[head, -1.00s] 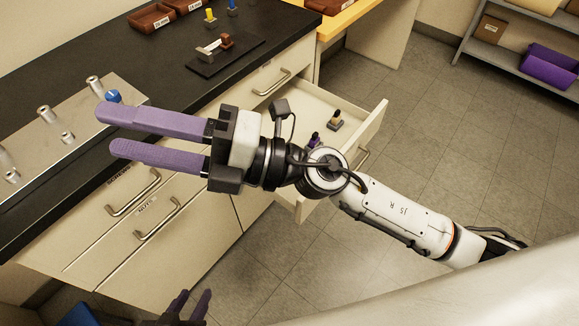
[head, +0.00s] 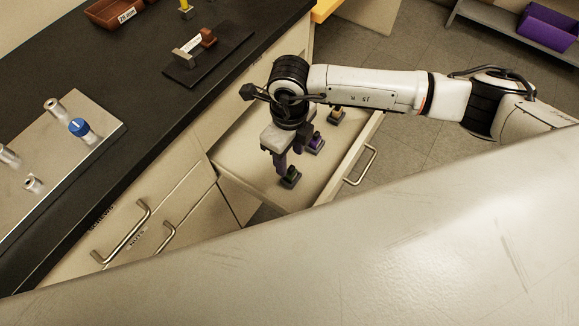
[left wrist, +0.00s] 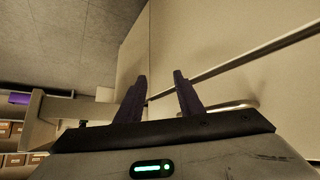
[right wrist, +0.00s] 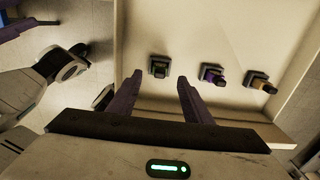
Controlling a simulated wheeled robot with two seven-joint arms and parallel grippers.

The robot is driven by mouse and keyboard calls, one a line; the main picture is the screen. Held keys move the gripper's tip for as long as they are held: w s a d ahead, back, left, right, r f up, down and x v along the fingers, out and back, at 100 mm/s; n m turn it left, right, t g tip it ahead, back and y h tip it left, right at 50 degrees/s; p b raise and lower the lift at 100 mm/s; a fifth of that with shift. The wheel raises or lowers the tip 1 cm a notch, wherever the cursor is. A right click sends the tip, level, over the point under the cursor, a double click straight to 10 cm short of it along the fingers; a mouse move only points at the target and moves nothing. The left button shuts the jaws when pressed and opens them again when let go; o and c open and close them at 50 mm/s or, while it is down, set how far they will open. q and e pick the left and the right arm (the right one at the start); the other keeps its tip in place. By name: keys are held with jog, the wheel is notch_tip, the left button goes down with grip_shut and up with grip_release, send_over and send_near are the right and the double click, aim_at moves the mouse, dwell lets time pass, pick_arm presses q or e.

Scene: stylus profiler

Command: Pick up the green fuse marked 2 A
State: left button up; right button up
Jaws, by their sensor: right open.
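The green fuse (head: 290,177) stands in a dark holder in the open drawer (head: 240,155), nearest the drawer's front left. It also shows in the right wrist view (right wrist: 159,67), just beyond and between my fingertips; its marking is too small to read. My right gripper (head: 280,165) points down into the drawer, open and empty, close to the green fuse. In the right wrist view my right gripper (right wrist: 160,88) has its fingers apart on either side of the fuse's line. My left gripper (left wrist: 159,77) is open and empty, facing a pale cabinet front; the head view does not show it.
A purple fuse (head: 315,143) and an orange fuse (head: 337,116) stand in holders beside the green one. The drawer's front panel (head: 362,160) and walls surround them. The black counter (head: 150,100) holds a metal plate with posts (head: 60,150) and a dark stand (head: 205,55).

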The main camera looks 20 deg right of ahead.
aim_at(291, 167)
jog(key=shift+f, duration=0.4)
jog(key=shift+s+f, duration=0.1)
jog(key=shift+f, duration=0.2)
notch_tip(291, 167, down, 4)
jog(key=shift+s+d+f+p, duration=0.15)
jog(key=shift+f+p, duration=0.1)
jog(key=shift+p, duration=0.05)
jog(key=shift+f, duration=0.2)
jog(key=c, duration=1.1)
jog(key=shift+r, duration=0.2)
jog(key=shift+c, duration=0.2)
pick_arm(q)
jog(key=shift+r, duration=0.1)
pick_arm(e)
notch_tip(291, 167, up, 10)
jog(key=shift+f, duration=0.15)
